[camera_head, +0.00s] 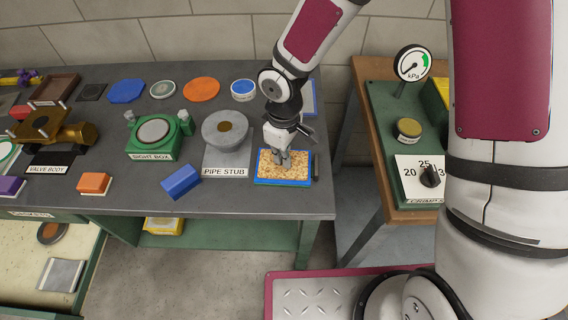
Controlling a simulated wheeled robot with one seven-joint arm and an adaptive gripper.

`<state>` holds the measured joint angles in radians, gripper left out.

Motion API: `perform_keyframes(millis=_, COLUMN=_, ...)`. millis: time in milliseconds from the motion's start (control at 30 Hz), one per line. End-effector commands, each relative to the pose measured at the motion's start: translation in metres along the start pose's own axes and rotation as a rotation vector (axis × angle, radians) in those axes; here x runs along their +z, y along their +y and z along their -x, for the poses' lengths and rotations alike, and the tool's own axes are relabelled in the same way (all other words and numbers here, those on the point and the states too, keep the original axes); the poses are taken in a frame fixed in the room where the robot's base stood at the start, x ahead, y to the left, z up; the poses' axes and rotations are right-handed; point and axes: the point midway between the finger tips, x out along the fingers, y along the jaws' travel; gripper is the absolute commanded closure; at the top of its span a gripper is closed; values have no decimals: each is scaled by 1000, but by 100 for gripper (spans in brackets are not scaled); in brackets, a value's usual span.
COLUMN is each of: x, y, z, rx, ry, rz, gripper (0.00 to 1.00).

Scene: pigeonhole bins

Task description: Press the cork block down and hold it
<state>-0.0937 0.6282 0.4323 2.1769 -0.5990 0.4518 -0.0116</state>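The cork block (299,172) is a speckled tan slab in a blue-edged frame near the front right corner of the grey bench. My gripper (284,161) points down over its middle, with the fingertips at or very near the cork surface. Whether they press on it cannot be told from this view. The fingers look close together, but their exact gap is too small to make out. The arm hides part of the bench behind the cork.
A grey pipe stub (224,128) stands left of the cork, with a blue block (180,182) in front of it. The green sight box (158,137) is farther left. Right of a gap stands a wooden bench (398,214) with a gauge (412,63) and a dial.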

Motion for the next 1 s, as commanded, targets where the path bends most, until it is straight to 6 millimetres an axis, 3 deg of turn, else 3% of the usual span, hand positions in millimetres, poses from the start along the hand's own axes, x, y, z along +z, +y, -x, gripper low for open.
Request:
perform_keyframes(millis=167, x=2, y=-1, z=1, rx=-2, ry=-3, rz=-1, gripper=100)
perform_keyframes(millis=800, x=1, y=-1, z=60, rx=0, ry=0, rz=-1, gripper=100)
perform_keyframes(millis=1000, x=0, y=-1, z=70, rx=0, ry=1, rz=0, gripper=100)
